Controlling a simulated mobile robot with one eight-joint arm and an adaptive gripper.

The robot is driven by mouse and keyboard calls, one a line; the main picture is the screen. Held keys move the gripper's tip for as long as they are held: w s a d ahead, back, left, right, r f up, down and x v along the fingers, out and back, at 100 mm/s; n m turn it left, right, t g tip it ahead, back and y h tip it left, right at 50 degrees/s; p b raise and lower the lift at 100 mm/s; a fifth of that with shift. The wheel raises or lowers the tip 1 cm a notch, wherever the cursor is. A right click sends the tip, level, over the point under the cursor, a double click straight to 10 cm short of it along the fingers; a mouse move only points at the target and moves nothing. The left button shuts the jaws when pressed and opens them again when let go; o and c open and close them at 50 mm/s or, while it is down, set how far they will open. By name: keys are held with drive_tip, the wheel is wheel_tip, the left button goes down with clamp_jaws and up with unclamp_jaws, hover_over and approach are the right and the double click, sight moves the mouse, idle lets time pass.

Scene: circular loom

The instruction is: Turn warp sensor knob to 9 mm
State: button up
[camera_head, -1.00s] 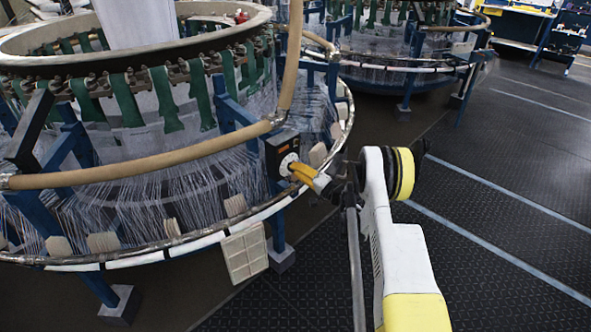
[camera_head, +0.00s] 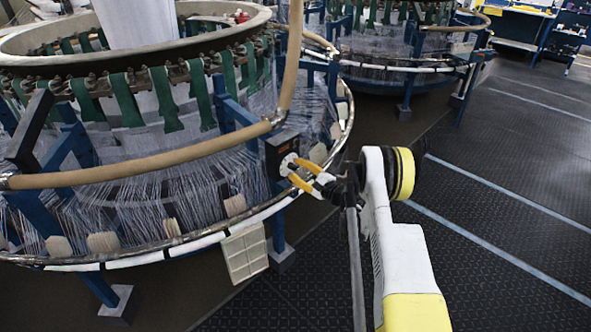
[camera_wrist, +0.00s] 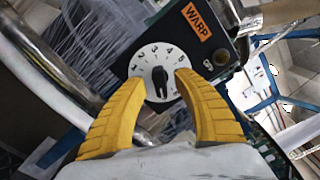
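The black warp sensor box (camera_head: 281,147) is on the loom's rim and carries an orange WARP label (camera_wrist: 197,22) in the wrist view. On its face is a white numbered dial (camera_wrist: 147,56) with a black knob (camera_wrist: 160,82) at its centre. The knob's bar stands roughly upright in the wrist view; which mark it points to cannot be read surely. My gripper (camera_wrist: 160,84) is open, with one yellow finger on each side of the knob and gaps between them and it. In the head view my gripper (camera_head: 292,176) is at the dial (camera_head: 288,163).
A tan curved rail (camera_head: 150,166) and blue posts surround the box on the circular loom. White warp threads (camera_head: 200,185) run close behind it. A pale panel (camera_head: 245,252) hangs below the rim. Dark floor (camera_head: 480,190) is clear on the right.

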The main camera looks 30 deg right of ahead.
drive_tip(key=v, duration=0.7)
drive_tip(key=shift+a+r, duration=0.1)
drive_tip(key=shift+r, duration=0.05)
idle(0.3)
drive_tip(key=w+a+r+n+g, duration=0.1)
drive_tip(key=a+r+n+g, duration=0.35)
drive_tip(key=a+r, duration=0.6)
drive_tip(key=s+a+r+n+g, duration=0.3)
drive_tip(key=s+a+r+n, duration=0.3)
drive_tip(key=s+a+r, duration=0.3)
drive_tip(key=s+a+r+n+g+h, duration=0.1)
drive_tip(key=s+n+h, duration=0.2)
drive_tip(key=s, duration=1.1)
drive_tip(key=s+a+r+n+g+h, duration=0.1)
drive_tip(key=s+n, duration=0.5)
drive_tip(key=s, duration=0.7)
drive_tip(key=shift+s+a+r+h, duration=0.45)
drive_tip(key=shift+r+h, duration=0.2)
drive_tip(key=shift+h, duration=0.35)
